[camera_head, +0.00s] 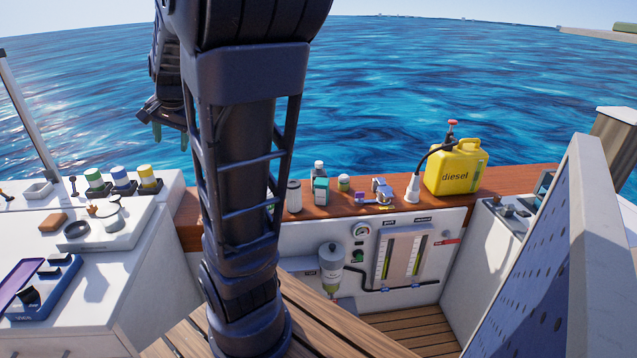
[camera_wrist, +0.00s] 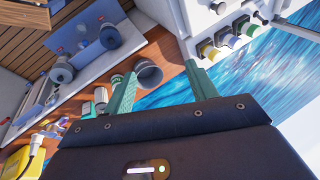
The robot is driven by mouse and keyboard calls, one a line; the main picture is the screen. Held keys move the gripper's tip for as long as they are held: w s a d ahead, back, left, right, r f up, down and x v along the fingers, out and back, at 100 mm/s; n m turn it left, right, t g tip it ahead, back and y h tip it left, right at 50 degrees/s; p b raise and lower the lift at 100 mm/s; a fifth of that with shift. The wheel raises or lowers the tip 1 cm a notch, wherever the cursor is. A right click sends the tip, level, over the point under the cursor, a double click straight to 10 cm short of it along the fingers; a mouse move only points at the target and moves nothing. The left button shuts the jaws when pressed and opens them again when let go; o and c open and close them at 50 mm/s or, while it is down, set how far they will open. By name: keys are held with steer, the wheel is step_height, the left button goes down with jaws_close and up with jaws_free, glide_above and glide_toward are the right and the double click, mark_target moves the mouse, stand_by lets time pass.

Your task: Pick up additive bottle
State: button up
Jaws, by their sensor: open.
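My gripper (camera_head: 170,131) is raised at the upper left of the head view, over the water side and apart from the bottle. In the wrist view my gripper (camera_wrist: 160,70) is open, its two green fingers wide apart with nothing held between them.
A grey cup (camera_wrist: 149,74) shows between the fingers in the wrist view. Gauges line the wall below. A perforated panel (camera_head: 560,265) stands at right.

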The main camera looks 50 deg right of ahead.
steer(key=w+d+f+m, duration=0.25)
steer(key=d+m, duration=0.25)
steer(key=d, duration=0.3)
steer(key=w+d+f+m, duration=0.1)
steer(key=w+d+m, duration=0.35)
steer(key=d, duration=0.35)
steer(key=m+g+h, duration=0.1)
steer(key=m+h, duration=0.3)
steer(key=m, duration=2)
glide_toward(319, 163)
steer(key=x, duration=0.5)
steer(key=shift+s+a+f, duration=0.15)
steer(key=shift+w+x, duration=0.2)
steer(key=shift+x, duration=2.75)
jaws_close()
